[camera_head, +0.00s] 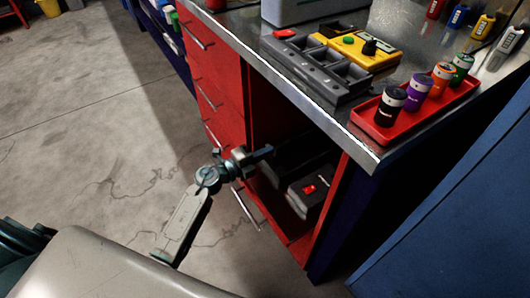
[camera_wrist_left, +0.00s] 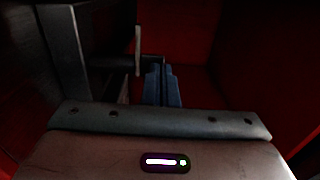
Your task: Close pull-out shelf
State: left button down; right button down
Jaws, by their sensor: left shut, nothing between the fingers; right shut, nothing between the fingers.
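The red cabinet (camera_head: 262,100) under the bench has an open compartment low on its near side. A red low front edge, which looks like that of the pull-out shelf (camera_head: 272,222), runs along the bottom, with a pale bar handle (camera_head: 246,208) in front. A dark case with a red button (camera_head: 309,190) sits inside. My left gripper (camera_head: 268,151) is at the compartment's opening, above the handle, fingers pointing inward. In the left wrist view its fingers (camera_wrist_left: 162,86) are together and empty, with dim red walls beyond. How far out the shelf stands is hard to tell. My right gripper is not in view.
Drawers with bar handles (camera_head: 208,98) are left of the compartment. The metal bench top (camera_head: 243,32) overhangs above, carrying a dark organizer (camera_head: 312,70), a yellow box (camera_head: 366,52) and a red tray (camera_head: 378,131) of several bottles. Open concrete floor (camera_head: 90,120) lies left.

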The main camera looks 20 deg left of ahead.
pick_arm(q)
jog(key=p+x, duration=0.1)
jog(key=x, duration=0.8)
jog(key=shift+r+p, duration=0.2)
jog(key=shift+p, duration=0.1)
pick_arm(e)
jog(key=shift+s+d+r+g, duration=0.2)
jog(key=shift+s+r+g, duration=0.25)
jog(key=shift+g, duration=0.25)
pick_arm(q)
jog(key=shift+r, duration=0.1)
